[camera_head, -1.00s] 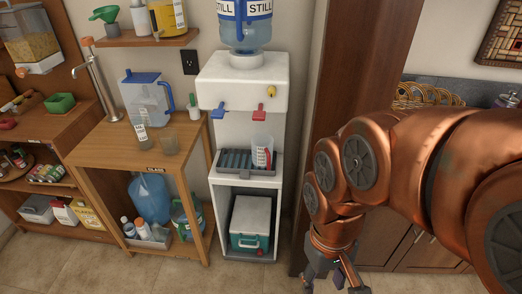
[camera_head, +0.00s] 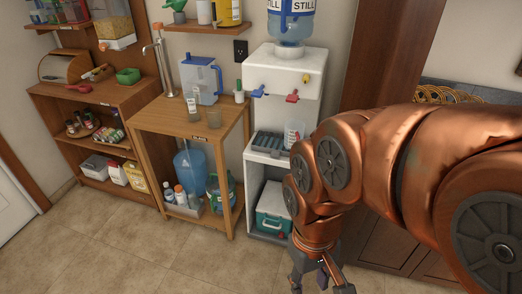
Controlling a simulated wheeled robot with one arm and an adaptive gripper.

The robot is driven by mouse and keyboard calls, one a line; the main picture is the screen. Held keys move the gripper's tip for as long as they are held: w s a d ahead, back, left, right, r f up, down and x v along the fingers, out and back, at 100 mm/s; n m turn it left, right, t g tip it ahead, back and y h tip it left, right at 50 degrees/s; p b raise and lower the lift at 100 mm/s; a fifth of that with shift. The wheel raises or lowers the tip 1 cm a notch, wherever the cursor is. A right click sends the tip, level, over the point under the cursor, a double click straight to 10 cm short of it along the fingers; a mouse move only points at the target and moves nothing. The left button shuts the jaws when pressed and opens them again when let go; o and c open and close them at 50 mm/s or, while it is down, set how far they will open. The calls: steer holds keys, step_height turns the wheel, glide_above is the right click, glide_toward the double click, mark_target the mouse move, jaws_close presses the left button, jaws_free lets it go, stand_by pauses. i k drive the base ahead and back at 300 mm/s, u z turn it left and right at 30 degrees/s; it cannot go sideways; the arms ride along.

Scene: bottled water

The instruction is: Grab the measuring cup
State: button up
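The measuring cup (camera_head: 293,134) is a clear cup with red markings. It stands upright on the drip tray (camera_head: 266,147) of the white water dispenser (camera_head: 283,75), at the tray's right side. My gripper (camera_head: 320,284) hangs at the bottom of the view, pointing down, below and to the right of the cup and apart from it. Its fingers are spread with nothing seen between them; their tips lie close to the lower edge of the picture. My copper arm comes close to the cup's right side in the picture.
A teal-and-white cooler (camera_head: 273,208) sits in the dispenser's lower opening. The tiled floor (camera_head: 150,245) in front is clear.

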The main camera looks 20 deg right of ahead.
mark_target(295, 128)
steer(key=u, duration=0.7)
steer(key=k, duration=1)
steer(key=u, duration=1.05)
steer(key=i, duration=1.25)
steer(key=z, duration=0.2)
steer(key=i, duration=1.1)
steer(key=z, duration=1.65)
steer(key=i, duration=0.6)
steer(key=z, duration=0.5)
